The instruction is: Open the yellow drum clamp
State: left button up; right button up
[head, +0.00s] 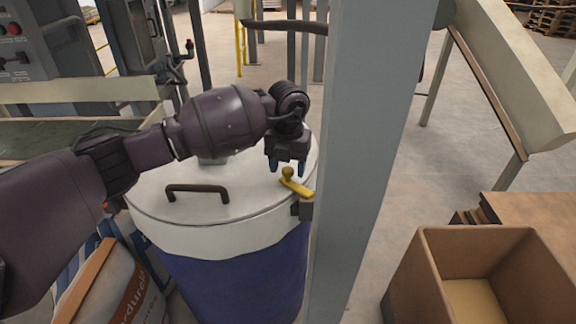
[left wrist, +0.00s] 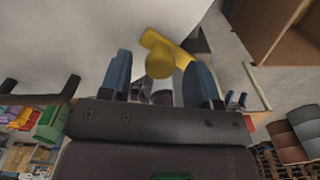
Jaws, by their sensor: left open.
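The yellow drum clamp (head: 297,184) is a short lever with a round knob at the right rim of the drum's white lid (head: 240,200). The drum (head: 235,275) is blue below the lid. My left gripper (head: 287,168) is just above and behind the knob, fingers pointing down. In the left wrist view the open blue fingertips (left wrist: 160,75) stand on either side of the yellow clamp knob (left wrist: 160,63). I cannot tell whether they touch it. The right gripper is not in view.
A black handle (head: 197,188) stands on the lid. A grey post (head: 370,150) rises close to the right of the drum. A brown box (head: 480,240) is at the lower right. Printed sacks (head: 110,290) lie at the lower left.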

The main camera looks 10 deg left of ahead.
pick_arm(q)
grip_shut()
dwell(0.4)
